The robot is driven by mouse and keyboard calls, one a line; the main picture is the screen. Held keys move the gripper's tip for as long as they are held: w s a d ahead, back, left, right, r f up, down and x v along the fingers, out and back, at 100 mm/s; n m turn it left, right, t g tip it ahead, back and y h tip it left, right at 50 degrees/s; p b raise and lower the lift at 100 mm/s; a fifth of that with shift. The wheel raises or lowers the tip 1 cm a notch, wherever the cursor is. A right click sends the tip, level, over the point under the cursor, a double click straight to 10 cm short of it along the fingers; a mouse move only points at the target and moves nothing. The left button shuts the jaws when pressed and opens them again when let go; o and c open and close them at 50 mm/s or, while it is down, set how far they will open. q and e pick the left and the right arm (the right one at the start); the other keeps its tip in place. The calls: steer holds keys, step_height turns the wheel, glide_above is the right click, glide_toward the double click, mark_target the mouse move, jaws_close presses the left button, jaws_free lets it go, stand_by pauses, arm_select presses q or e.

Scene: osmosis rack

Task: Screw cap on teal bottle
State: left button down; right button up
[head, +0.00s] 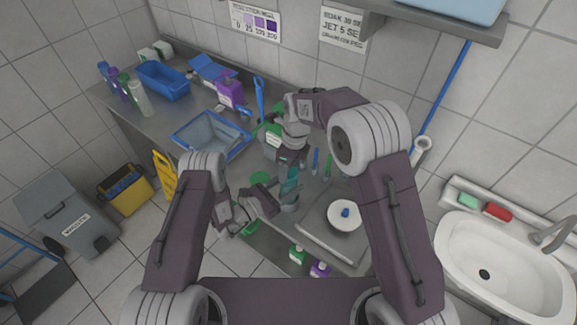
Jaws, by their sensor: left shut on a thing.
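The teal bottle (291,184) stands upright near the front edge of the steel counter, in the middle of the head view. My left gripper (278,203) comes in from the left and is shut on the bottle's lower part. My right gripper (290,158) points down directly above the bottle, at its top. Its fingers are too small and overlapped to tell whether they are open or shut. I cannot make out the cap; the bottle's top is hidden by the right gripper.
A white round dish with a blue knob (345,212) sits right of the bottle on a tray (318,238). A blue-rimmed basin (183,136) lies left. A green container (273,137) and a purple bottle (229,92) stand behind. Green (298,254) and purple (320,269) bottles are below the counter front.

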steer(key=m, duration=0.6)
steer(key=shift+t, duration=0.3)
steer(key=o, duration=1.3)
steer(key=shift+r, duration=2.25)
steer(key=shift+c, duration=0.3)
